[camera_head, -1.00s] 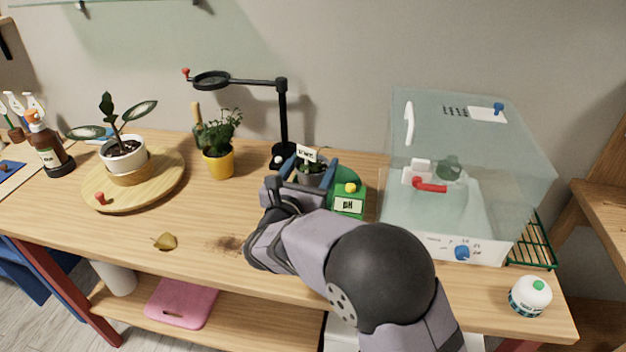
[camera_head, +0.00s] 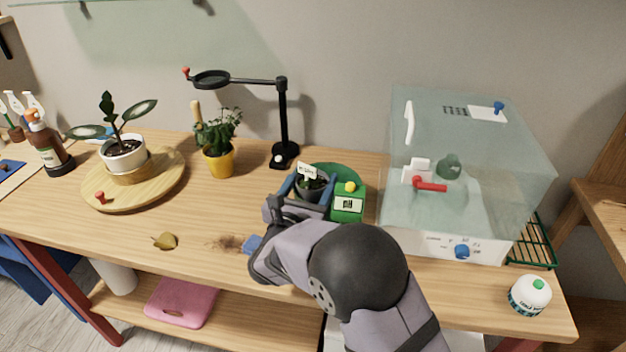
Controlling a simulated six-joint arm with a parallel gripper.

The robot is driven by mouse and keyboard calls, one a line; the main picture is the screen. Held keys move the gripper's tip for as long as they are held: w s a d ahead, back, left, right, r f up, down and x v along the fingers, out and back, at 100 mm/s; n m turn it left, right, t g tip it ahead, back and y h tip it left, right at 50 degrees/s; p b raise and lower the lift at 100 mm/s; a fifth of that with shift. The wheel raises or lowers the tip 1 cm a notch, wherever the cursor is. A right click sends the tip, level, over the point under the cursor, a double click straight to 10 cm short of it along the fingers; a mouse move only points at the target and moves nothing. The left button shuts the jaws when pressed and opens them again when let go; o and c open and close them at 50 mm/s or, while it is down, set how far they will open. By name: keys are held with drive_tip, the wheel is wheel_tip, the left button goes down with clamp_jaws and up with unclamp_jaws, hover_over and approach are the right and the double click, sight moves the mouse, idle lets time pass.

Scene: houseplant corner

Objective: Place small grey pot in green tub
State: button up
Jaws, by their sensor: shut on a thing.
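The small grey pot (camera_head: 316,191) holds a small plant and a white label. My gripper (camera_head: 308,187) is shut on it, with a blue finger showing on each side of the pot. The green tub (camera_head: 345,169) is behind and around the pot in the picture, with its far rim showing. The pot appears over or inside the tub; I cannot tell whether it touches the bottom. My gripper and arm hide the tub's near side.
A green box with a yellow top (camera_head: 348,203) stands at the tub's right front. The black magnifier stand (camera_head: 284,125) is behind left, and a yellow pot (camera_head: 219,163) further left. A clear cabinet (camera_head: 465,170) stands right.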

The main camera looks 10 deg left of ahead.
drive_tip(key=shift+f+b, duration=0.45)
drive_tip(key=shift+f, duration=0.1)
drive_tip(key=o, duration=1.2)
drive_tip(key=shift+c, duration=0.2)
drive_tip(key=shift+r+p, duration=0.7)
drive_tip(key=shift+p, duration=0.05)
drive_tip(key=s+a+b, duration=0.1)
drive_tip(key=s+b, duration=0.1)
drive_tip(key=s, duration=1)
drive_tip(key=shift+a, duration=0.25)
drive_tip(key=shift+f, duration=0.1)
